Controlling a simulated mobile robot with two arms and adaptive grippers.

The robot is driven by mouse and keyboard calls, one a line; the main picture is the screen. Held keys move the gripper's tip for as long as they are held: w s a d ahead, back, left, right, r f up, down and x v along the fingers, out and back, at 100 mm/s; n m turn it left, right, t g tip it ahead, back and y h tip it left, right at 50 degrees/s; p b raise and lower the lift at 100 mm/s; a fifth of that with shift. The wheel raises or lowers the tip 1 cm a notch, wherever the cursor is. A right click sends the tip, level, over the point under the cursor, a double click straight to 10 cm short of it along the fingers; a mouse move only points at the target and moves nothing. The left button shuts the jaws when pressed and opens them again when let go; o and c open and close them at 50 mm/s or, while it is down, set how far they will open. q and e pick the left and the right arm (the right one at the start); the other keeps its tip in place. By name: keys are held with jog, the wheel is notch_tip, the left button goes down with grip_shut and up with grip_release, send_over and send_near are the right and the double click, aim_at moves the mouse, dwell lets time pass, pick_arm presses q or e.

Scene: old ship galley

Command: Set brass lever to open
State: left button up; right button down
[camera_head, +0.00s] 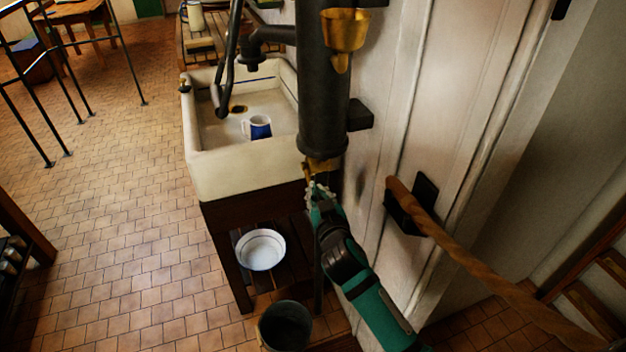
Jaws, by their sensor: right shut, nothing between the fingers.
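A brass piece (322,165), which looks like the lever, shows at the lower end of a thick black upright pipe (322,95). My right gripper (314,187) is shut and empty just below the brass piece, with its green arm coming up from the lower right. The fingertips overlap the lower part of the brass in the picture; I cannot tell whether they touch it. The gripper and pipe partly hide the brass piece, so its setting cannot be read. My left gripper is not in view.
A pale sink (220,172) with a blue and white mug (258,127) stands left of the pipe. A brass cup-shaped fitting (345,30) is higher on the pipe. A white bowl (261,250) and dark bucket (284,328) are below.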

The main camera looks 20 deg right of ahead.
send_near(309, 173)
notch_tip(309, 173, up, 3)
jog(key=w, duration=0.3)
jog(key=shift+w+d+f, duration=0.1)
jog(key=shift+w+f, duration=0.15)
jog(key=shift+f, duration=0.35)
jog(key=shift+w+f, duration=0.25)
jog(key=shift+f, duration=0.4)
jog(key=shift+w+d+f, duration=0.1)
jog(key=shift+w+f, duration=0.1)
jog(key=shift+f, duration=0.4)
